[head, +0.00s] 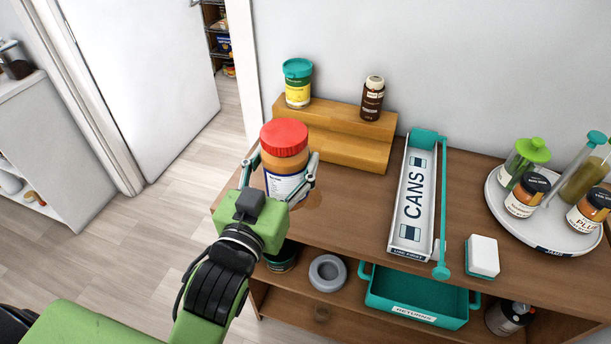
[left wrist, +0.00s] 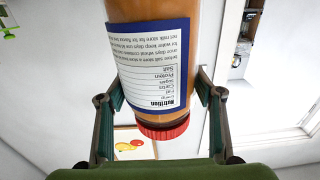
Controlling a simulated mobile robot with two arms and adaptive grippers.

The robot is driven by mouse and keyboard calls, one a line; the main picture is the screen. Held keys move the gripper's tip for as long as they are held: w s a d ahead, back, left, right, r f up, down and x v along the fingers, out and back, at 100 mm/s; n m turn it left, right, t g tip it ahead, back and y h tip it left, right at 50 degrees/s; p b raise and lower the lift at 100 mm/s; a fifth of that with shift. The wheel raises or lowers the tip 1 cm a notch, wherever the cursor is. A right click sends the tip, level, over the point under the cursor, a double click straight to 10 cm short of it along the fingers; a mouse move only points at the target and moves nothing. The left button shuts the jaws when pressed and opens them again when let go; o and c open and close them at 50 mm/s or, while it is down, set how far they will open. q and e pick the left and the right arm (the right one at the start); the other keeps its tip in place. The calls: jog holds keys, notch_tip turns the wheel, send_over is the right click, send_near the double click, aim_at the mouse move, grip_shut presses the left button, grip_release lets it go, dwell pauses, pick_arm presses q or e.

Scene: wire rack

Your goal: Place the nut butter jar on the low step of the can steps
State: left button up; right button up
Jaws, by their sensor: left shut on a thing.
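My left gripper (head: 284,186) is shut on the nut butter jar (head: 285,160), an orange-brown jar with a red lid and a white and blue label. The jar is upright and hides the left front of the wooden can steps (head: 350,151). In the left wrist view the jar (left wrist: 190,75) sits between both fingers (left wrist: 160,108), its label facing the camera. The visible part of the low step is bare. Whether the jar touches the steps or counter I cannot tell. My right gripper is not in view.
A teal-lidded yellow jar (head: 298,84) and a brown bottle (head: 372,98) stand on the upper step. Right of the steps are a CANS tray (head: 413,200), a white box (head: 482,256) and a turntable (head: 545,228) with jars. A teal bin (head: 415,300) is on the shelf below.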

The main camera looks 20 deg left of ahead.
pick_arm(q)
jog(key=w, duration=0.1)
jog(key=w+f+b, duration=0.1)
jog(key=shift+w+f, duration=0.1)
jog(key=shift+w, duration=0.2)
jog(key=w+f+p, duration=0.1)
jog(key=w+f, duration=0.8)
jog(key=f, duration=0.1)
jog(key=shift+w+d+f+p, duration=0.15)
jog(key=shift+f+p, duration=0.05)
jog(key=shift+p, duration=0.15)
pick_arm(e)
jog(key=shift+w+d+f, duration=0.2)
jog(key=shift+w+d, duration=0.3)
pick_arm(q)
jog(key=shift+f, duration=0.15)
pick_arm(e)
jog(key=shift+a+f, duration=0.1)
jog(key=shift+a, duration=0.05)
pick_arm(q)
jog(key=o, duration=2)
jog(key=shift+f, duration=0.2)
